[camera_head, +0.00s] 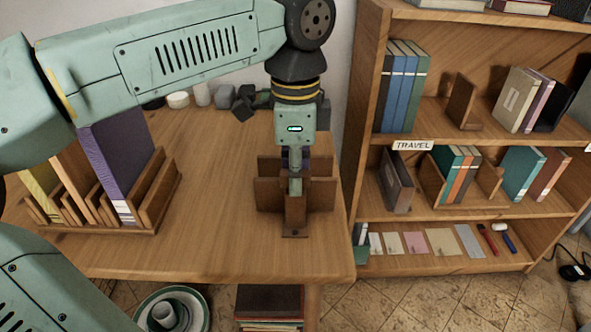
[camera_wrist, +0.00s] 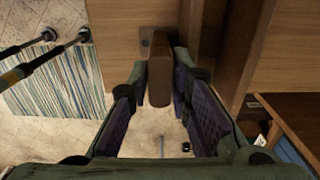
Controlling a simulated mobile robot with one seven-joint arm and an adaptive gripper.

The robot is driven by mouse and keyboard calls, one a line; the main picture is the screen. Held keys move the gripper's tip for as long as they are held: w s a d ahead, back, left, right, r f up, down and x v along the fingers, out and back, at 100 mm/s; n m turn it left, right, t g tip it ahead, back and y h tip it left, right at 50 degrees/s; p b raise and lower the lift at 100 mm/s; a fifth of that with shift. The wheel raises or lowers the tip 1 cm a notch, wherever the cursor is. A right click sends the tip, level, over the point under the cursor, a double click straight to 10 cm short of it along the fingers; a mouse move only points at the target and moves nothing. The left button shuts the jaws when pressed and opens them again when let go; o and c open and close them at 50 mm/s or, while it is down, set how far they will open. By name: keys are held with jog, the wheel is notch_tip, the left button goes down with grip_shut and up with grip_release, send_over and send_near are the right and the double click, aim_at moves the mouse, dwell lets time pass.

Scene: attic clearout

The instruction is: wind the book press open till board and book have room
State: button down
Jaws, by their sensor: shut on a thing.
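The wooden book press (camera_head: 267,193) stands on the table near its right front corner, with upright boards and a small foot at the front. My gripper (camera_head: 295,190) reaches down over its front middle. In the wrist view my gripper (camera_wrist: 163,72) has its dark ribbed pads on both sides of a brown wooden piece (camera_wrist: 159,82), which looks like the press handle, and is shut on it. The arm and fingers hide the middle of the press. I cannot tell the gap inside the press, nor pick out a book or board in it.
A wooden rack (camera_head: 162,192) with a purple book (camera_head: 112,160) and other upright pieces stands on the table's left. A bookshelf (camera_head: 367,120) stands close on the right. Small items line the table's back. The table front between rack and press is clear.

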jog(key=n, duration=0.4)
jog(key=shift+n, duration=0.4)
jog(key=c, duration=1.4)
grip_release()
jog(key=shift+c, duration=0.2)
notch_tip(320, 180, up, 8)
jog(key=p, duration=0.6)
jog(key=shift+p, duration=0.3)
jog(key=o, duration=0.6)
jog(key=shift+c, duration=0.2)
